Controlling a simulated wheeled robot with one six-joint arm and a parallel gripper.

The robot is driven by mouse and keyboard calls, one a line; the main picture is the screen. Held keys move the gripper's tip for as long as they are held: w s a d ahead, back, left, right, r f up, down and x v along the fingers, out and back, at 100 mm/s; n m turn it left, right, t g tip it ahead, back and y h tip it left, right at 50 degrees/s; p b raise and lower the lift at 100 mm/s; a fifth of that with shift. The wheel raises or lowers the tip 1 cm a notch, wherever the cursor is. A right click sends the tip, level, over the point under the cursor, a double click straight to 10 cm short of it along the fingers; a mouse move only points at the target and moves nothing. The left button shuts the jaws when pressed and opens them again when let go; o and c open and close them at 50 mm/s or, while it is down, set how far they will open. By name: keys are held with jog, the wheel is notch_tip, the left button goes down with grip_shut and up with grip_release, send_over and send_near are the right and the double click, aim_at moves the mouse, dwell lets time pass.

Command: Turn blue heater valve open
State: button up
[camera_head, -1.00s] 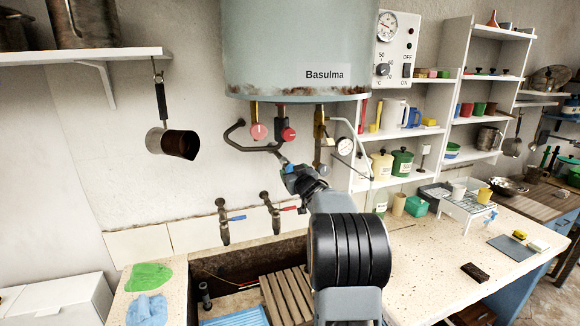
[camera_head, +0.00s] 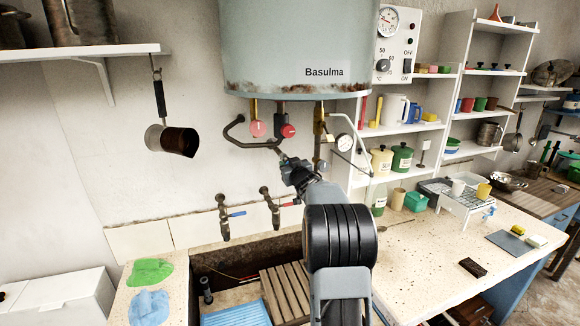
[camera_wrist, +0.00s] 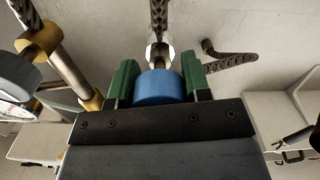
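The blue valve knob (camera_wrist: 158,87) shows in the wrist view at the end of a metal fitting on a braided hose. My gripper (camera_wrist: 160,80) has one green finger on each side of the knob, and both appear to press on it. In the head view, my gripper (camera_head: 292,168) is below the pale blue heater (camera_head: 290,45), among its pipes. The knob is hidden there behind the gripper.
Two red knobs (camera_head: 288,131) (camera_head: 257,129) and a pressure gauge (camera_head: 343,144) hang close by under the heater. Two wall taps (camera_head: 224,215) (camera_head: 274,208) are below left, over the trough. Shelves (camera_head: 430,130) with containers stand to the right.

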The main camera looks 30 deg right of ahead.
jog(key=c, duration=0.4)
jog(key=shift+f, duration=0.1)
